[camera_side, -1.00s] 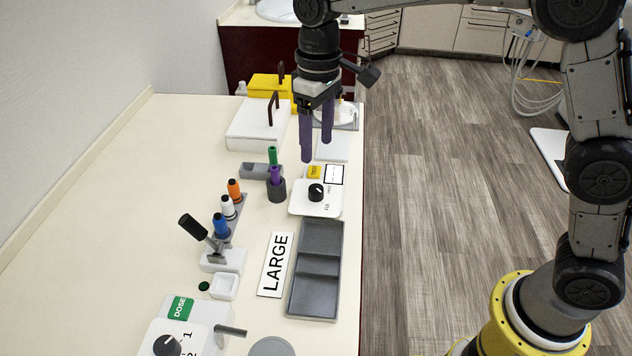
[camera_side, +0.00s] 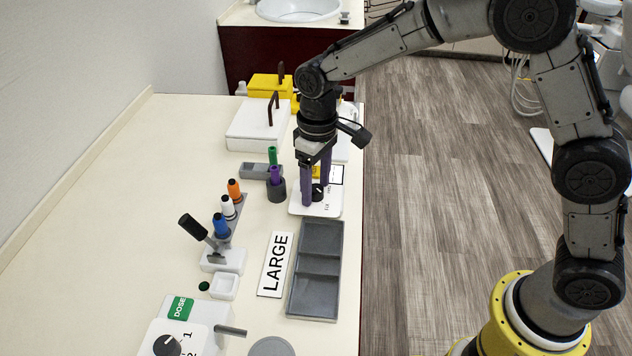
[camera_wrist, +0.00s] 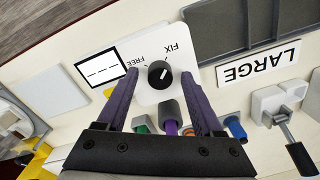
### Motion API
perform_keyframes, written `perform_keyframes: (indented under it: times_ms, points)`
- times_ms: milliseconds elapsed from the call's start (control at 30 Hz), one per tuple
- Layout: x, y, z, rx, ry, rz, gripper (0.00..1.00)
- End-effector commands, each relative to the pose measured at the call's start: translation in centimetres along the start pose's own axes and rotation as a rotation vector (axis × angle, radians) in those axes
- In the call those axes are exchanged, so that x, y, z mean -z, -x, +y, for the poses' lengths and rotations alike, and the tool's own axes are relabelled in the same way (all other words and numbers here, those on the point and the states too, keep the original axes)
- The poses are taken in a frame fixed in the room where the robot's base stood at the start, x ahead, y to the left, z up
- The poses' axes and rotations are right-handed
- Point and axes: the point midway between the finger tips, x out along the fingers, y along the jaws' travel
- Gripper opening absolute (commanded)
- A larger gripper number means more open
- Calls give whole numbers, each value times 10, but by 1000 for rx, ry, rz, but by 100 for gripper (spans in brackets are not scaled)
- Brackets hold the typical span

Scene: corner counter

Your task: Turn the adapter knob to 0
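A round black knob (camera_side: 317,194) with a white pointer mark sits on a small white plate (camera_side: 300,211) near the counter's right edge. In the wrist view the knob (camera_wrist: 160,74) stands between the labels FIX and FREE on its plate (camera_wrist: 186,60); I read no 0 there. My gripper (camera_side: 314,192) points down over this plate with its two purple fingers apart. In the wrist view the fingers (camera_wrist: 160,72) lie on either side of the knob, with gaps, holding nothing. A second black knob (camera_side: 167,346), marked 1 and 2, is at the lower left, by a green DOSE label.
A grey tray (camera_side: 316,270) and a LARGE sign (camera_side: 275,264) lie in front of the plate. A purple-topped vial in a dark holder (camera_side: 276,190) stands close left. A white lidded box (camera_side: 257,127) is behind. A small display card (camera_wrist: 101,67) adjoins the plate.

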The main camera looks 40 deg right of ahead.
Motion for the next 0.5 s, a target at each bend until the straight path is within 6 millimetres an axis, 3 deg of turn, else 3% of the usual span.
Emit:
perform_keyframes:
  times_ms: [67,367,500]
  points:
    - [0,0,0,0,0,0,56]
    - [0,0,0,0,0,0,2]
    - [0,0,0,0,0,0,0]
